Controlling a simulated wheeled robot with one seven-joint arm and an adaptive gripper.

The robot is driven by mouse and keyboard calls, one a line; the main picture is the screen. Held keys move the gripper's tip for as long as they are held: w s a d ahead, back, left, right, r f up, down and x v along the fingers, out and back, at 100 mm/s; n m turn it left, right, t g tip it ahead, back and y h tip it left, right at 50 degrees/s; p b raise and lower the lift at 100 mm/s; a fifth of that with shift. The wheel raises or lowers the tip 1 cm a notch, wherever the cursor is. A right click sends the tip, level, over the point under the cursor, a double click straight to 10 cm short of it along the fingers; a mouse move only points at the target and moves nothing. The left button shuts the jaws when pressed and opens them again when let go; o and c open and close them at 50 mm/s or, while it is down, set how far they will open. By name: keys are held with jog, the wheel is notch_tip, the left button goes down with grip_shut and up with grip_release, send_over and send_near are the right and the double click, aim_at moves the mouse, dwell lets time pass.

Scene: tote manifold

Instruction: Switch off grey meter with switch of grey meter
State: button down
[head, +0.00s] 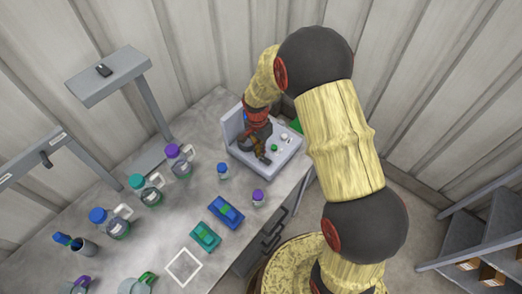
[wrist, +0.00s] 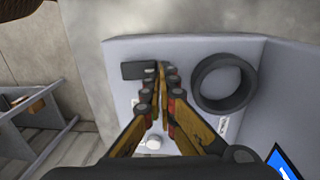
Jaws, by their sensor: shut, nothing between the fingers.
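The grey meter (head: 291,149) stands at the far end of the table, a flat light-grey base with an upright back panel. Its base also shows in the wrist view (wrist: 118,95). A dark rectangular block (wrist: 138,71), possibly the switch, sits on the base. My gripper (head: 266,159) is low over the base. In the wrist view my gripper (wrist: 164,68) has its fingertips together at the block's right end; I cannot tell whether they touch it. A dark ring (wrist: 223,83) lies right of the fingers. A white knob (wrist: 153,142) is partly hidden by them.
Several lidded bottles and jugs (head: 117,226) stand along the table's left side. A blue tray (head: 226,212) and a green tray (head: 205,237) lie nearer. A small purple-capped bottle (head: 258,198) and a blue-capped one (head: 222,171) stand close to the meter.

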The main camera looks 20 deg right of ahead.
jog(key=shift+r+p, duration=0.45)
jog(key=shift+r, duration=0.35)
jog(key=shift+w+r, duration=0.1)
jog(key=shift+r+p, duration=0.3)
notch_tip(320, 180, up, 13)
jog(key=w+a+p, duration=0.1)
jog(key=w+p, duration=0.1)
jog(key=shift+a, duration=0.25)
